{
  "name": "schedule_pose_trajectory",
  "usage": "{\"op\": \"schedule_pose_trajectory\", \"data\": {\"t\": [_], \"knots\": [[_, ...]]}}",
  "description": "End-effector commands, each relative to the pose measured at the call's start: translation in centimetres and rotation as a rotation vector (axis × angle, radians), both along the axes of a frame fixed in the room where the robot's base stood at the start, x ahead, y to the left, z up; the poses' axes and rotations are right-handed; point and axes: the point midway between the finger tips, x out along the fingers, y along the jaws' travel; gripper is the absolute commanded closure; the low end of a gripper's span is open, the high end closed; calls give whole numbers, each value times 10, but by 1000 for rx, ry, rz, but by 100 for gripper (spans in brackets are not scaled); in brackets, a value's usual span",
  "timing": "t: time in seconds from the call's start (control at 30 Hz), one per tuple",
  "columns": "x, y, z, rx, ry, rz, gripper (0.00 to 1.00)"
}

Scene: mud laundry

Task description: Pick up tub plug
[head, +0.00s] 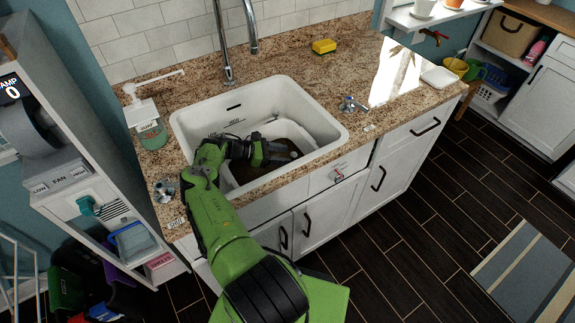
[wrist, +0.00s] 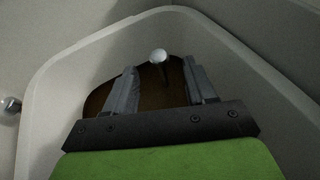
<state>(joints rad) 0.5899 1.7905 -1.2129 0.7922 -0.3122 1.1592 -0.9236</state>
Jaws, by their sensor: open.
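The white sink basin (head: 320,112) is set in the counter and holds dark brown water (head: 285,133). My gripper (head: 284,154) is down inside the basin. In the wrist view my gripper (wrist: 160,67) is open, with one grey finger on each side. A pale round knob on a thin dark stem, apparently the tub plug (wrist: 158,56), shows between and slightly beyond the fingertips. Neither finger visibly touches it. A small pale spot at the fingertips in the head view may be the same knob. The plug's lower part is hidden by the brown water.
The basin walls close in around my gripper. A chrome faucet (head: 228,72) rises behind the basin. A soap bottle (head: 149,128) stands left, a yellow sponge (head: 324,46) behind, and a chrome tap handle (head: 350,105) right of the basin.

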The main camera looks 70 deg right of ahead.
Motion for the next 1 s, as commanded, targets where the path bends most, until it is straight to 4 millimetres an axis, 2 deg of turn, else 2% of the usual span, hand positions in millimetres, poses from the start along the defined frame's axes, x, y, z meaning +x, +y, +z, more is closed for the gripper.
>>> {"op": "schedule_pose_trajectory", "data": {"t": [0.03, 0.2, 0.53, 0.9, 1.0], "knots": [[-11, -4, -2, 0, 2, -4, 45], [-33, -16, -12, -1, -2, -2, 45], [-40, -19, -16, -2, -3, -1, 45], [-40, -19, -16, -2, -3, -1, 100], [-39, -19, -16, -2, -3, -1, 100]]}}
